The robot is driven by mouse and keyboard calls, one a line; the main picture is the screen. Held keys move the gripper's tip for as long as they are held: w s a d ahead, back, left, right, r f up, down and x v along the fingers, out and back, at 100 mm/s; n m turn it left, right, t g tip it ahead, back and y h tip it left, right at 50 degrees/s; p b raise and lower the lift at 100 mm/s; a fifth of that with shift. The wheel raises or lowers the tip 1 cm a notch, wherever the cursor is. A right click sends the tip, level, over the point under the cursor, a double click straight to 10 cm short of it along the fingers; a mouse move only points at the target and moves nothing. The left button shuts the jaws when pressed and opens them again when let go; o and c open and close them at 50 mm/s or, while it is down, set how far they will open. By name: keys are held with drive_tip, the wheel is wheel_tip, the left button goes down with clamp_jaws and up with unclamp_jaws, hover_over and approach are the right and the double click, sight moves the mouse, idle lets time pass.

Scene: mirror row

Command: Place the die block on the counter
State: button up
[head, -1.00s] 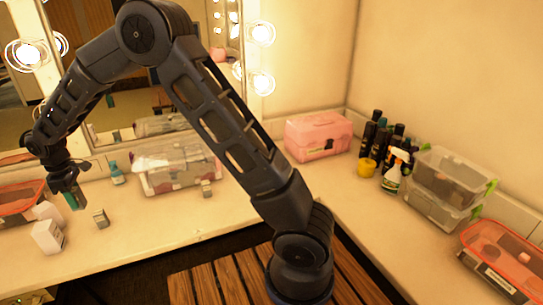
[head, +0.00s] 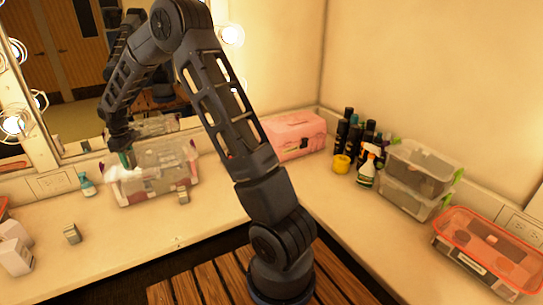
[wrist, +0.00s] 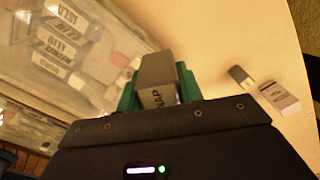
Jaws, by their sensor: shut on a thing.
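My gripper (wrist: 160,92) is shut on a grey block with dark printed letters, the die block (wrist: 157,78), held between its green fingers in the wrist view. In the head view my gripper (head: 126,158) hangs at the left, in front of the mirror and by the clear bin (head: 150,190); the held block is too small to make out there. The counter (head: 130,230) is pale, and bare stretches of it show beside and in front of the bin.
A small grey block (head: 72,233) and white cartons (head: 14,250) stand at the left. Another small block (head: 183,197) is by the bin. A teal bottle (head: 87,186), pink case (head: 293,137), spray bottle (head: 367,168) and stacked clear boxes (head: 415,180) stand farther along.

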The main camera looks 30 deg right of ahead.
drive_tip(key=w+d+m, duration=0.1)
drive_tip(key=d, duration=0.4)
drive_tip(key=w+d+m, duration=0.1)
drive_tip(key=w+d, duration=0.1)
drive_tip(key=d, duration=0.3)
drive_tip(key=w+d, duration=0.1)
drive_tip(key=d, duration=0.4)
drive_tip(key=shift+w+m, duration=0.3)
drive_tip(key=shift+m, duration=0.1)
drive_tip(key=s+d+m, duration=0.4)
drive_tip(key=d, duration=1.9)
drive_tip(key=s+d+m, duration=0.3)
drive_tip(key=d+m, duration=0.1)
drive_tip(key=d, duration=1.8)
wheel_tip(320, 180, down, 20)
drive_tip(key=shift+s+r, duration=0.1)
drive_tip(key=o, duration=0.9)
drive_tip(key=shift+o, duration=1)
